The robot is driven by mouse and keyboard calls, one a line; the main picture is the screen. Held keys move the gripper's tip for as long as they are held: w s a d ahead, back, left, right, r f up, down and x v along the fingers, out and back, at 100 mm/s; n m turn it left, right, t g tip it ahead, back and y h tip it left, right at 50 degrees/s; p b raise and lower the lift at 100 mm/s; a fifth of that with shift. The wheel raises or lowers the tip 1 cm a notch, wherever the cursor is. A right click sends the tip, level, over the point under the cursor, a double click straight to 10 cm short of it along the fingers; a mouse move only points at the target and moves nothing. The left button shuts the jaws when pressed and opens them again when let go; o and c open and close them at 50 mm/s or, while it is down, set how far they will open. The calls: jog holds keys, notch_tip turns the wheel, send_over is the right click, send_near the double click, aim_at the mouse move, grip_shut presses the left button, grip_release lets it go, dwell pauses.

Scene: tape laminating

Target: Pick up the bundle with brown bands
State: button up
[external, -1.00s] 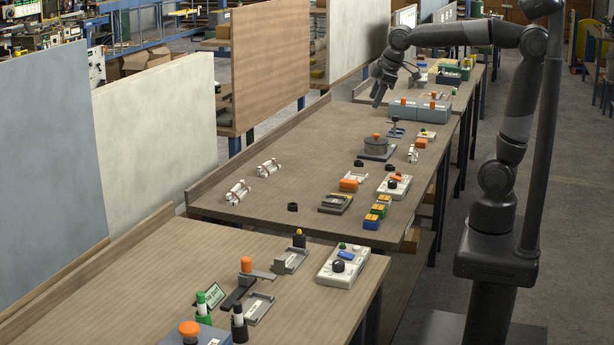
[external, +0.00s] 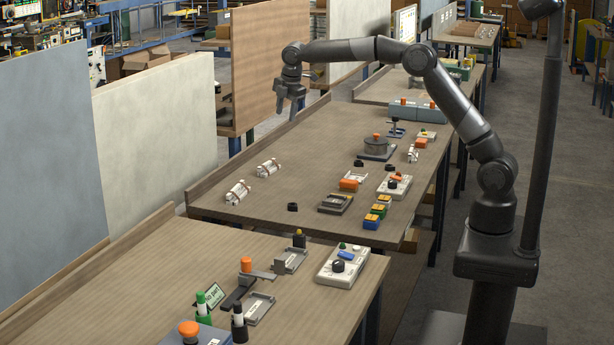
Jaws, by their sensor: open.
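Two bundles of pale rods lie on the left part of the middle table. The nearer bundle (external: 238,191) shows dark reddish bands, and the farther bundle (external: 268,168) shows similar bands. A third, smaller bundle (external: 413,154) lies near the table's right side. The bands are too small to tell which bundle has the brown ones. My gripper (external: 289,109) is open and empty, pointing down, high above the far left part of the table. In the picture it is above the two left bundles and apart from them.
The middle table (external: 310,150) is bare around the two left bundles. A low wooden rail (external: 245,155) edges the left side.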

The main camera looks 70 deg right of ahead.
aim_at(269, 169)
jog(key=w+d+f+n, duration=0.1)
jog(key=w+f, duration=0.2)
jog(key=f, duration=0.4)
jog(key=w+d+f, duration=0.2)
jog(key=w+f, duration=0.1)
jog(key=f, duration=0.5)
jog(key=w+d+f+n+g, duration=0.1)
jog(key=w+d+f, duration=0.1)
jog(key=f, duration=0.5)
jog(key=shift+w+d+f+n, duration=0.15)
jog(key=shift+w+d+n, duration=0.15)
jog(key=shift+w, duration=0.35)
jog(key=shift+c, duration=0.5)
jog(key=c, duration=0.8)
